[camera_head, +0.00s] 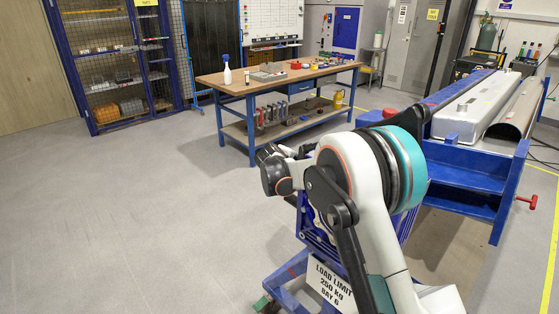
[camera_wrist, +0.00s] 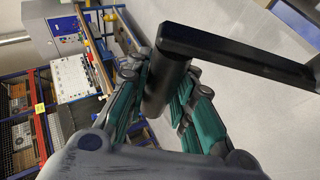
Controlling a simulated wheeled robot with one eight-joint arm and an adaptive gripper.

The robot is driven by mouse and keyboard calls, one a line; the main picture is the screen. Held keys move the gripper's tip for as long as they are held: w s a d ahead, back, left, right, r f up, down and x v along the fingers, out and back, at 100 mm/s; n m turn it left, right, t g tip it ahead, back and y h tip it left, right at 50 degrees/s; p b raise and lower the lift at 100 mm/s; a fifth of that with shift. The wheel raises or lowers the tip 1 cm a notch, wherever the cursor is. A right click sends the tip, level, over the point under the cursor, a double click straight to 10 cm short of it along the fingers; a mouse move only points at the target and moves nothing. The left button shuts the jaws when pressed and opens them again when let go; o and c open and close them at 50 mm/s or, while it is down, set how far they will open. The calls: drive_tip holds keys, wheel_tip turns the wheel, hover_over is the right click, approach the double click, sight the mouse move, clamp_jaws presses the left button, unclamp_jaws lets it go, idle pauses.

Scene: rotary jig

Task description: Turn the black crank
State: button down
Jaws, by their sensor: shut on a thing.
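The black crank shows in the wrist view as a thick dark handle (camera_wrist: 166,82) joined to a flat black crank arm (camera_wrist: 235,48) that runs off to the right edge. My gripper (camera_wrist: 170,92), with green finger pads, is shut around the handle, one finger on each side. A blue frame (camera_head: 285,285) with a "LOAD LIMIT 250 kg BAY 6" sign (camera_head: 330,285) stands behind and below my arm.
A workbench (camera_head: 280,85) with a spray bottle (camera_head: 227,74) stands at the back centre. A blue bench (camera_head: 465,165) with long metal covers is at the right, with a red handle (camera_head: 527,201). Blue shelving (camera_head: 115,65) is at the back left. The left floor is clear.

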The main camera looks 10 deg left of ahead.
drive_tip(key=shift+w+d+f, duration=0.35)
drive_tip(key=shift+d, duration=0.15)
drive_tip(key=shift+f, duration=0.3)
idle(1.2)
drive_tip(key=c, duration=1.4)
unclamp_jaws()
drive_tip(key=shift+o, duration=0.2)
drive_tip(key=shift+r, duration=0.15)
